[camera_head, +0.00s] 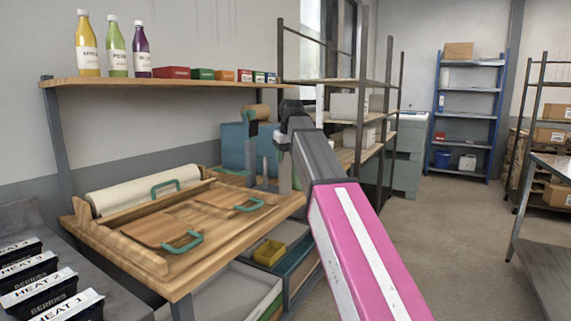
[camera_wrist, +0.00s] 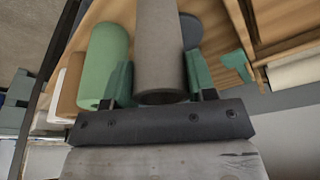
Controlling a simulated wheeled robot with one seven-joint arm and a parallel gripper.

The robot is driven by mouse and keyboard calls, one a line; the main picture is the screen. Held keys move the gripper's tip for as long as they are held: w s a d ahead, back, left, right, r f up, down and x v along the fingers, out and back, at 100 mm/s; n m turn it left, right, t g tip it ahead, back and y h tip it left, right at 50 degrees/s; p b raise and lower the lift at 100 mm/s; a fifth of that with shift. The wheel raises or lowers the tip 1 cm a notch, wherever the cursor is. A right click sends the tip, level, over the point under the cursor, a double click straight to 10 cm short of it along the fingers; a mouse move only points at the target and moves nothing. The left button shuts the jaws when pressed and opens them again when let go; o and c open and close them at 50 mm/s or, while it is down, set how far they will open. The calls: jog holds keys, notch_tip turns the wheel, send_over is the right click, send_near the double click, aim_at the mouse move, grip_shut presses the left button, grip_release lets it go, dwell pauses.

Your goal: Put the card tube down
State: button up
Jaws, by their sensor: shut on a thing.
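My gripper (camera_wrist: 159,80) shows in the wrist view with its green fingers on either side of a grey-brown card tube (camera_wrist: 160,40). It is shut on the tube, whose rounded near end lies close to the palm.
A green cylinder (camera_wrist: 105,60) is left of the held tube in the wrist view. Wooden boards with teal handles (camera_head: 232,200) and a cream paper roll (camera_head: 140,190) lie on the bench. A shelf with bottles (camera_head: 116,52) hangs above.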

jog(key=shift+f, duration=1.35)
jog(key=o, duration=0.7)
jog(key=shift+f, duration=0.15)
jog(key=v, duration=1.2)
